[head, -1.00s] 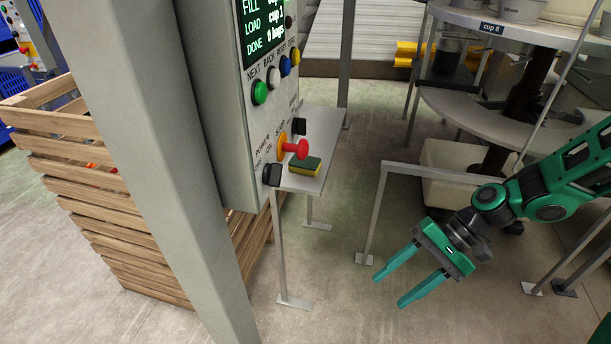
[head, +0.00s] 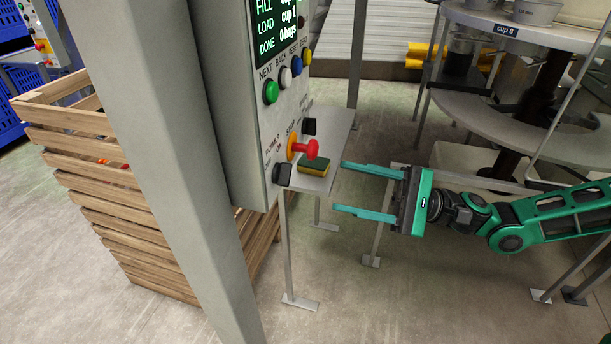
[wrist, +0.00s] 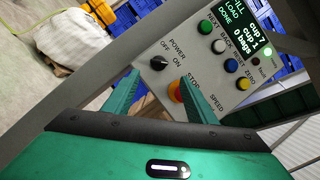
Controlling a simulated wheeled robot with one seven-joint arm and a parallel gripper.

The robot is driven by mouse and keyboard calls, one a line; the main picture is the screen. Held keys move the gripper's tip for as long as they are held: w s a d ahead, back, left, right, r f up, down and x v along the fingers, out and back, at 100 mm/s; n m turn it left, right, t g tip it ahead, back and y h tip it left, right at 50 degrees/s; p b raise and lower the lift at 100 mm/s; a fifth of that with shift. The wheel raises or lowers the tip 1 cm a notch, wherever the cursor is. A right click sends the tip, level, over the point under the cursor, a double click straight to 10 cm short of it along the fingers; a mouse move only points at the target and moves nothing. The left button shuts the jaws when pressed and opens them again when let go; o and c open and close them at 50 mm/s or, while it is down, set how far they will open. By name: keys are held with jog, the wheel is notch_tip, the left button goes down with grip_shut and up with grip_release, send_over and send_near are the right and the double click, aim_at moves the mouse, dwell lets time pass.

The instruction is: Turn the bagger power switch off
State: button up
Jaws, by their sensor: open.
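The bagger control box (head: 235,110) stands at the left centre in the head view, with a lit display. Its black power switch (head: 282,174) is a knob at the lower left of the panel, and in the wrist view the knob (wrist: 158,62) sits between the OFF and ON labels under POWER. The red stop button (head: 311,149) on an orange base is just right of it. My gripper (head: 338,187) is open and empty, to the right of the panel, fingers pointing at it. In the wrist view one finger overlaps part of the stop button (wrist: 176,90).
A green and yellow sponge (head: 314,166) lies on a small grey shelf (head: 335,130) beside the panel. Green, white, blue and yellow buttons sit above the switch. A grey post (head: 150,150) and a wooden crate (head: 100,195) stand left. A round carousel (head: 480,120) is at right.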

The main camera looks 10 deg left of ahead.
aim_at(283, 174)
jog(key=x, duration=0.9)
jog(key=shift+a, duration=0.3)
jog(key=shift+s, duration=0.1)
jog(key=shift+c, duration=0.4)
jog(key=c, duration=1)
